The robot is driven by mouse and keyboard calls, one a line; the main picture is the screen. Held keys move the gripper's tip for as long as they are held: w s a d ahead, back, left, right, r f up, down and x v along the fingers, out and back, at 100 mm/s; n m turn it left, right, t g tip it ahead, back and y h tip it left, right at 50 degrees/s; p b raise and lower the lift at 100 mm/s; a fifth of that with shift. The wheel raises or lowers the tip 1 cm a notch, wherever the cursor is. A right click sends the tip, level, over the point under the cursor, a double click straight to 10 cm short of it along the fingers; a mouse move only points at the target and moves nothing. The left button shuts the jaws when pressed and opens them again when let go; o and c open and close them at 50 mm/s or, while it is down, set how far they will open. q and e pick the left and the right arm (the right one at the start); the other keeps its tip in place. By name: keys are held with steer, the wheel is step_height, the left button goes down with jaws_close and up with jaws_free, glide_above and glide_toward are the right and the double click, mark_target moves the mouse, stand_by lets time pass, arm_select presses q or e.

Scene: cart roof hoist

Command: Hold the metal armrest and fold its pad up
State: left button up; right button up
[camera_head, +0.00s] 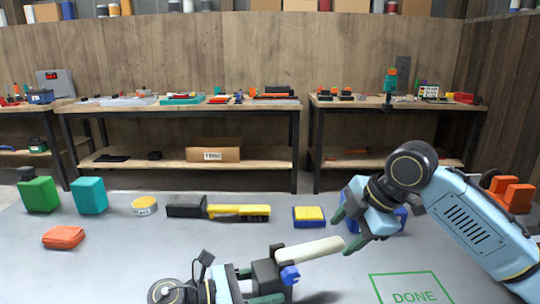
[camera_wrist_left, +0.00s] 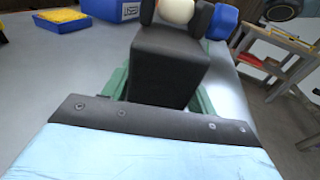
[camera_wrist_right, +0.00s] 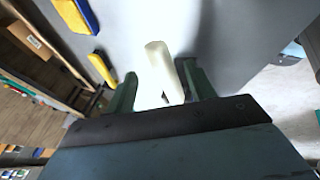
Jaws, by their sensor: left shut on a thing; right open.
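The armrest has a black block (camera_head: 265,274), a blue knob (camera_head: 290,274) and a cream, rod-like pad (camera_head: 312,249) reaching out to the right, tilted slightly up. My left gripper (camera_head: 258,286) is shut on the black block, which fills the space between its green fingers in the left wrist view (camera_wrist_left: 168,70). My right gripper (camera_head: 345,232) is open at the pad's free end. In the right wrist view the pad (camera_wrist_right: 163,68) lies between the open fingers, nearer the right one; I cannot tell whether they touch it.
A green DONE outline (camera_head: 408,288) marks the grey surface at front right. Behind the pad are a blue tray with a yellow top (camera_head: 308,216), a black-and-yellow tool (camera_head: 238,212), a yellow tin (camera_head: 145,206), teal (camera_head: 89,195) and green (camera_head: 38,194) blocks, and an orange pouch (camera_head: 63,237).

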mark_target(334, 241)
steer(key=shift+x, duration=2.1)
steer(key=shift+c, duration=0.4)
steer(key=c, duration=0.4)
steer(key=shift+r, duration=0.2)
steer(key=shift+r, duration=0.9)
steer(key=shift+a+r, duration=0.25)
steer(key=shift+r, duration=0.55)
